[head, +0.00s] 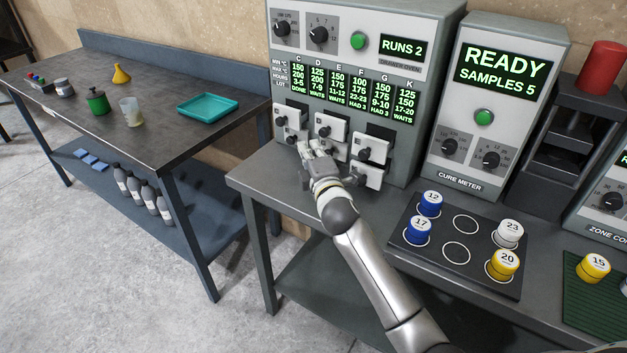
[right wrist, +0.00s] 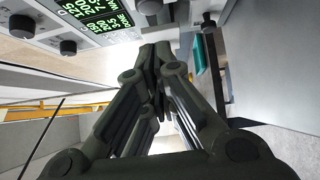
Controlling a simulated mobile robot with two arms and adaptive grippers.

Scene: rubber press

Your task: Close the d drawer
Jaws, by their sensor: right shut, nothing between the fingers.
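The drawer oven (head: 345,75) is a grey cabinet with green readouts and two rows of small white drawers, each with a black knob. The upper row has a left drawer (head: 286,112), a middle drawer (head: 331,127) and a right drawer (head: 371,148). Dark gaps show above and beside some fronts. I cannot read letters on the fronts, so I cannot tell which is d. My right gripper (head: 308,147) is shut and empty, in front of the lower row near its left and middle drawers; contact is unclear. In the right wrist view its fingers (right wrist: 153,62) meet near the cabinet. My left gripper is out of view.
A cure meter (head: 462,182) stands right of the oven. A dark tray (head: 455,282) with several numbered jars lies on the bench to the right of my arm. A side table (head: 150,75) with a teal tray (head: 208,107) stands at the left, across a gap.

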